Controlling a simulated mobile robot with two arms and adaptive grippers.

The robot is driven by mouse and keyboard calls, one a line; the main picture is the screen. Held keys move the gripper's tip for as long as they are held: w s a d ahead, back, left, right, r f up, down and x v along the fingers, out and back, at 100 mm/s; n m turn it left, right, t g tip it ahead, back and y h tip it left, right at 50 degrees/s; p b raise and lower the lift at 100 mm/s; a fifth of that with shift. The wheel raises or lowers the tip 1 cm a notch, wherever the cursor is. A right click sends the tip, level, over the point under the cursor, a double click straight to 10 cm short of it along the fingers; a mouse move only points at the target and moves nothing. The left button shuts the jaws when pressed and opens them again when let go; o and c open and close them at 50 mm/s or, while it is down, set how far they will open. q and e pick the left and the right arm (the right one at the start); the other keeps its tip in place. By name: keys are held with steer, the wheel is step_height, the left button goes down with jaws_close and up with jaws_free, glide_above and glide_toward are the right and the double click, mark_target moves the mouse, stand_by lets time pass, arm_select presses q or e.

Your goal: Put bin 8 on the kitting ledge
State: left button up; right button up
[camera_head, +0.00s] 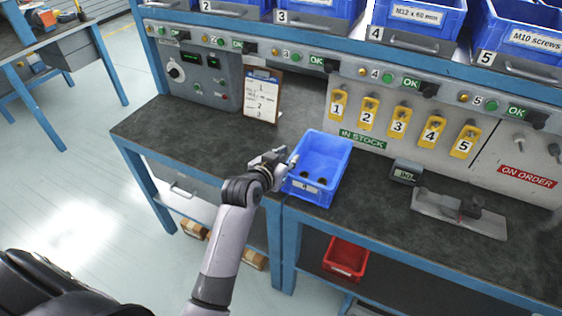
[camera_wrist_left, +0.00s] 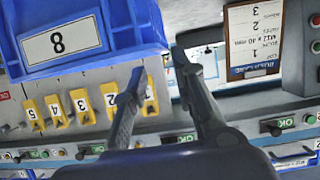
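Bin 8 (camera_head: 333,146) is an open blue bin, upright on the dark bench top near its front edge, with a few small dark items inside. Its white label reading 8 (camera_wrist_left: 60,43) shows in the left wrist view, which is upside down. My left gripper (camera_head: 284,160) is at the bin's left rim. In the left wrist view the two fingers (camera_wrist_left: 158,66) stand apart beside the bin's corner; contact with the wall is unclear. No label marks the kitting ledge. My right gripper is out of view.
A clipboard (camera_head: 262,95) leans at the back of the bench (camera_head: 180,130). A small display box (camera_head: 406,172) and a grey metal plate (camera_head: 440,210) lie right of the bin. Blue numbered bins (camera_head: 415,15) line the upper rack. A red bin (camera_head: 345,259) sits below.

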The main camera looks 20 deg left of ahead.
arm_select(q)
steer(key=shift+v, duration=2.05)
